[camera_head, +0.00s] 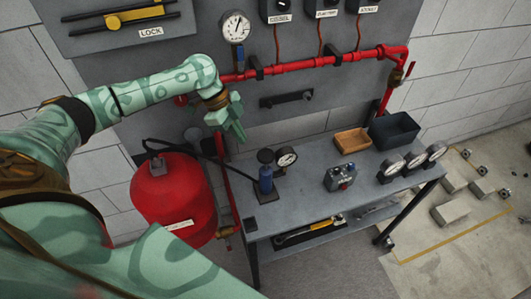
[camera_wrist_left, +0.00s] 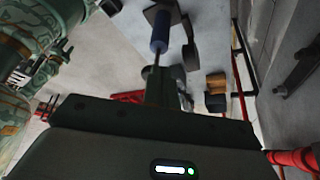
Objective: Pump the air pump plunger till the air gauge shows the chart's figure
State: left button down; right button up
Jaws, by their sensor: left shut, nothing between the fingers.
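The air pump (camera_head: 265,181) is a blue upright cylinder on a dark base near the left end of the grey bench, with a dark plunger knob (camera_head: 265,156) on top. A round white-faced air gauge (camera_head: 286,158) stands just right of it; its reading is too small to tell. My left gripper (camera_head: 238,132) is shut and empty, above and left of the pump, apart from it in the head view. In the left wrist view the blue pump (camera_wrist_left: 160,32) shows beyond the gripper fingers (camera_wrist_left: 160,88), which hide the plunger's end. No chart is clearly visible. My right gripper is out of view.
The bench (camera_head: 330,215) also bears a small grey box (camera_head: 340,177), an orange tray (camera_head: 352,141), a dark bin (camera_head: 394,130) and several gauges at right. A red tank (camera_head: 172,198) stands left of the bench. A red pipe (camera_head: 320,62) crosses the wall panel.

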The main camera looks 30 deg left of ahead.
pick_arm(q)
jog(key=v, duration=0.5)
jog(key=shift+a+r+p, duration=0.1)
jog(key=shift+r+p, duration=0.15)
jog(key=shift+p, duration=0.05)
dwell(0.4)
jog(key=d+p, duration=0.1)
jog(key=p, duration=0.3)
jog(key=d+f+p, duration=0.1)
jog(key=d+p, duration=0.1)
jog(key=p, duration=0.2)
jog(key=w+d+p, duration=0.1)
jog(key=d+p, duration=0.1)
jog(key=p, duration=0.2)
jog(key=shift+d+f, duration=0.1)
jog(key=shift+f, duration=0.05)
